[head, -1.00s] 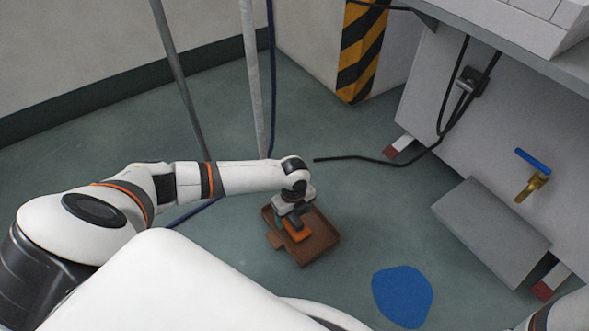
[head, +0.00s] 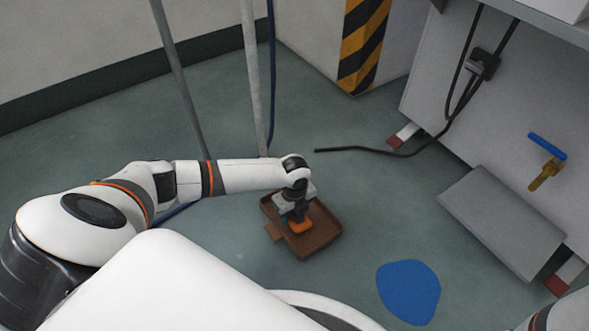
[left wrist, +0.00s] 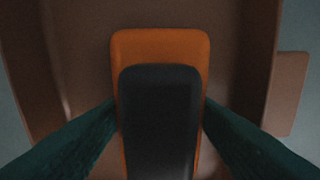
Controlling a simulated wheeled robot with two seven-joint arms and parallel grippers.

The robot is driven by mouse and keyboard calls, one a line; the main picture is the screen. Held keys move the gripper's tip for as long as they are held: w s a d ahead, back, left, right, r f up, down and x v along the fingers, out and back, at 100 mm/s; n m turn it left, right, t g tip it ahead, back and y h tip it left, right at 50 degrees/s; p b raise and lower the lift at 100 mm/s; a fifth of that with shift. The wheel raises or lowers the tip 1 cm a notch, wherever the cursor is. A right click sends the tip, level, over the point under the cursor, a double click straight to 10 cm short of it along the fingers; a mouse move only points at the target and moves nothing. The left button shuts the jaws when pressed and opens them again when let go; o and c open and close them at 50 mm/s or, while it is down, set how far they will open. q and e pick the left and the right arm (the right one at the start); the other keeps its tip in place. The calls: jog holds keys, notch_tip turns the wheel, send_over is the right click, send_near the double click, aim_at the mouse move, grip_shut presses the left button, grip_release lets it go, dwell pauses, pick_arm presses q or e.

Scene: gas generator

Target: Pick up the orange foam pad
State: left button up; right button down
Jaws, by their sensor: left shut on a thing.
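The orange foam pad (head: 301,226) is in or just above a brown tray (head: 322,241) on the floor, with a dark block-like grip on its top. In the left wrist view the orange pad (left wrist: 160,44) shows around the dark grip (left wrist: 160,120). My left gripper (head: 298,215) points down over the tray. Its two dark green fingers close in from both sides, and it is shut on the pad. I cannot tell whether the pad still touches the tray floor. A small part of my right arm shows at the lower right; its gripper is out of view.
A blue flat patch (head: 408,291) lies on the floor right of the tray. A grey cabinet with a blue-handled brass valve (head: 547,160) stands at the right. A black cable (head: 370,152) lies on the floor. Grey poles (head: 254,85) rise behind the arm.

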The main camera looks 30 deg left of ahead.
pick_arm(q)
notch_tip(320, 180, up, 9)
jog(key=p, duration=0.7)
jog(key=shift+r+p, duration=0.45)
jog(key=shift+p, duration=0.1)
jog(key=shift+r, duration=0.15)
